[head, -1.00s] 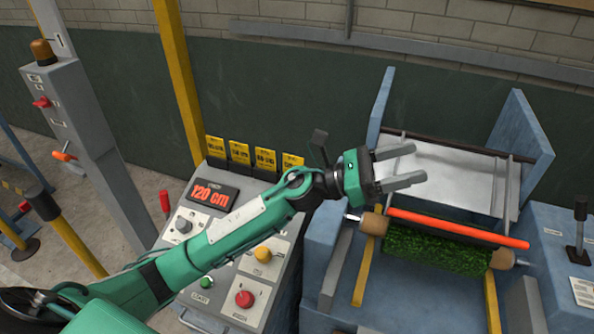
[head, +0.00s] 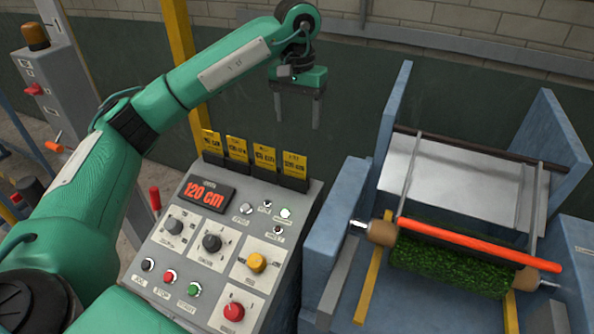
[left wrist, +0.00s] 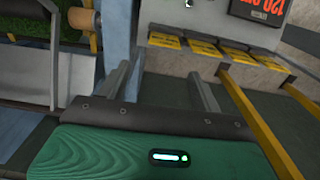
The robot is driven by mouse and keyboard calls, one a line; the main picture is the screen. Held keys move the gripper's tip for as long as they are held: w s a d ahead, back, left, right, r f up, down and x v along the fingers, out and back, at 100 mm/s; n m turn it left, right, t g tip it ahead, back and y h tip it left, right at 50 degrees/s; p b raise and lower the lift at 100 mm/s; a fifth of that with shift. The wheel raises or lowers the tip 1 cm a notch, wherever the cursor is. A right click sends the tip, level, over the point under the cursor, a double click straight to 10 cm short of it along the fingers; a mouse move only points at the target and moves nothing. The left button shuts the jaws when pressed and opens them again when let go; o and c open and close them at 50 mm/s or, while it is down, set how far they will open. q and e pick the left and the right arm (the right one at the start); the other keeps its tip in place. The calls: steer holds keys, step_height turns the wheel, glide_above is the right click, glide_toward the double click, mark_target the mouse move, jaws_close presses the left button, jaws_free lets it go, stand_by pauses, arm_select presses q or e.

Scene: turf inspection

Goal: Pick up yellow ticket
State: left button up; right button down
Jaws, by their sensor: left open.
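Several yellow tickets stand in a row in dark holders along the back edge of the grey console; the rightmost yellow ticket (head: 294,163) and the leftmost yellow ticket (head: 211,142) carry dark print too small to read. My left gripper (head: 297,124) is open and empty, its fingers pointing down. In the head view it appears above the right end of the row, apart from the tickets. In the left wrist view the tickets (left wrist: 200,47) show beyond the open fingers of the left gripper (left wrist: 160,78). My right gripper is not in view.
The console (head: 205,262) has a red 120 cm display (head: 204,193), knobs and buttons. A yellow post (head: 182,50) rises behind the ticket row. At right, a blue machine (head: 397,110) holds a green turf roll (head: 450,266) and an orange-red bar (head: 480,245).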

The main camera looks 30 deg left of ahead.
mark_target(295, 161)
arm_select(q)
steer(key=f+p, duration=0.2)
steer(key=f, duration=0.2)
steer(key=f+p, duration=0.2)
steer(key=f, duration=0.2)
steer(key=f+p, duration=0.2)
steer(key=f, duration=0.2)
steer(key=shift+s+a+f, duration=0.3)
steer(key=shift+a, duration=0.05)
steer(key=shift+f, duration=0.45)
steer(key=c, duration=0.7)
steer(key=shift+w, duration=0.1)
